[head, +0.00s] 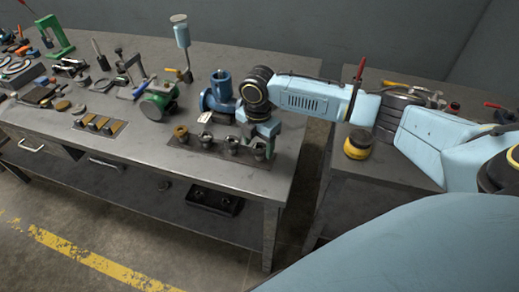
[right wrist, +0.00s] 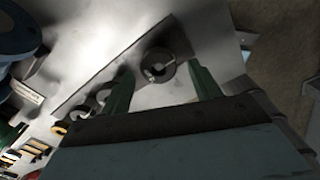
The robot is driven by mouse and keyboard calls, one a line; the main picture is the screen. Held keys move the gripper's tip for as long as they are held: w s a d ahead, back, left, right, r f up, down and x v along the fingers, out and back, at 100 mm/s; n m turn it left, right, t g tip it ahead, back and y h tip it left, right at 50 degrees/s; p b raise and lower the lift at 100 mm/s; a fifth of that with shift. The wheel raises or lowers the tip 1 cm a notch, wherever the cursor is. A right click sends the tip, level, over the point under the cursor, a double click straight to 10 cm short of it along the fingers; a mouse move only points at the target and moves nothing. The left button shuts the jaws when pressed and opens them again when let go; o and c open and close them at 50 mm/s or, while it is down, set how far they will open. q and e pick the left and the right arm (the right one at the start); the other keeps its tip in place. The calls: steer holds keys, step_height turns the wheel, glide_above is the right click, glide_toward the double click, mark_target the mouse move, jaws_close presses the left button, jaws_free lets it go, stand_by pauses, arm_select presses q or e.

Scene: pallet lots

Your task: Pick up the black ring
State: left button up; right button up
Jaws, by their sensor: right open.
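A dark ring (right wrist: 150,74) lies on a dark strip on the bench, its top catching light, in the right wrist view. In the head view it appears to be the rightmost piece (head: 259,155) of a short row, partly hidden by my gripper. My right gripper (right wrist: 162,78) is open, its two green fingers on either side of the ring in the picture. The ring is not clasped; I cannot tell the remaining height. My right gripper also shows in the head view (head: 261,143), pointing down over the row's right end. My left gripper is not in view.
A brass-coloured ring (head: 181,132) and two dark metal pieces (head: 219,142) share the strip. A blue flanged pipe (head: 221,88) stands just behind, and a green motor (head: 158,103) lies left.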

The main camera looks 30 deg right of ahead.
steer(key=shift+f, duration=0.35)
steer(key=shift+c, duration=0.2)
steer(key=c, duration=1)
steer(key=shift+r, duration=0.1)
